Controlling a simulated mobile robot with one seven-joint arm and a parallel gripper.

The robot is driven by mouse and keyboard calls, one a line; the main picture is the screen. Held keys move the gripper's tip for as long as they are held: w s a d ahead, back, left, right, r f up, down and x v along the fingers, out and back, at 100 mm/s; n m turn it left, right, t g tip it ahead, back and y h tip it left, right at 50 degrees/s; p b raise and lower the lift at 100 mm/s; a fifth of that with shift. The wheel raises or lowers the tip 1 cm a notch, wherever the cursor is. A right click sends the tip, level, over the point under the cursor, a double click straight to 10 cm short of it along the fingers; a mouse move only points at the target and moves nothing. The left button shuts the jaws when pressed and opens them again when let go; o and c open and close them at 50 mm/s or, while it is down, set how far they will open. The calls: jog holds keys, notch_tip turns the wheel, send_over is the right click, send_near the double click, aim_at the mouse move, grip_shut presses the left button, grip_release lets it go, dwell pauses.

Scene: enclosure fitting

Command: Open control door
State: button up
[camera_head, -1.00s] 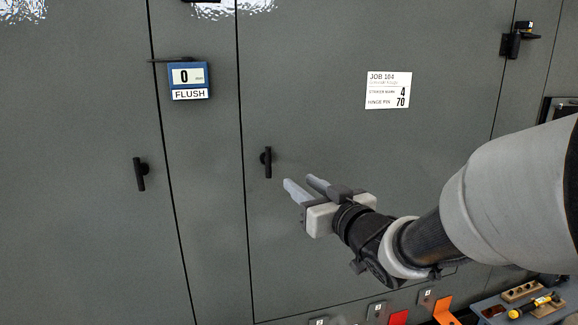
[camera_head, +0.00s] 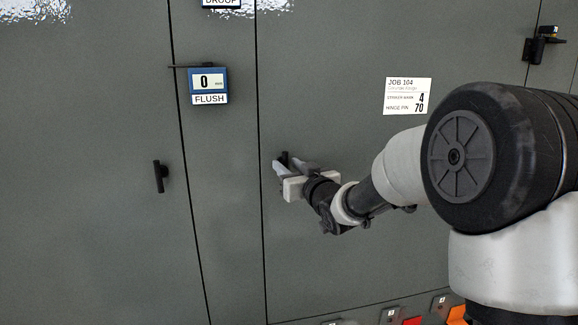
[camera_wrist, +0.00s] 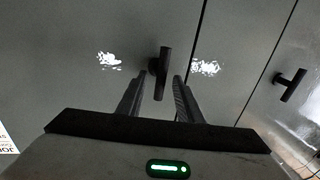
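The grey door (camera_head: 340,230) on the right carries a black bar handle (camera_head: 284,157) near its left edge. The door is closed, level with the panel beside it. My gripper (camera_head: 281,166) is at this handle and hides its lower part. In the wrist view, the handle (camera_wrist: 164,66) stands between the two spread fingers of my gripper (camera_wrist: 159,84). Gaps show on both sides, so the fingers are open around it and not clamped. Contact with the door face cannot be told.
A second black handle (camera_head: 159,176) is on the left door. A JOB 104 card (camera_head: 408,96) is on the right door. A black hinge fitting (camera_head: 540,44) sits upper right.

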grip_shut()
jog(key=shift+f+b, duration=0.1)
jog(key=shift+b, duration=0.2)
jog(key=shift+w+d+f+m+t+h+b, duration=0.15)
jog(key=shift+m+t+h+b, duration=0.3)
jog(key=shift+m+b, duration=2.2)
jog(key=shift+s+f+m+t+h+b, duration=0.1)
jog(key=shift+f+m+t+h+b, duration=0.4)
jog(key=shift+m+b, duration=2.15)
jog(key=shift+w+d+r+m+t+h+b, duration=0.15)
jog(key=shift+m+t+b, duration=0.85)
jog(key=shift+m, duration=3.1)
jog(key=shift+s+m+g+b, duration=0.1)
jog(key=shift+m+g+b, duration=0.15)
jog(key=shift+m+b, duration=0.05)
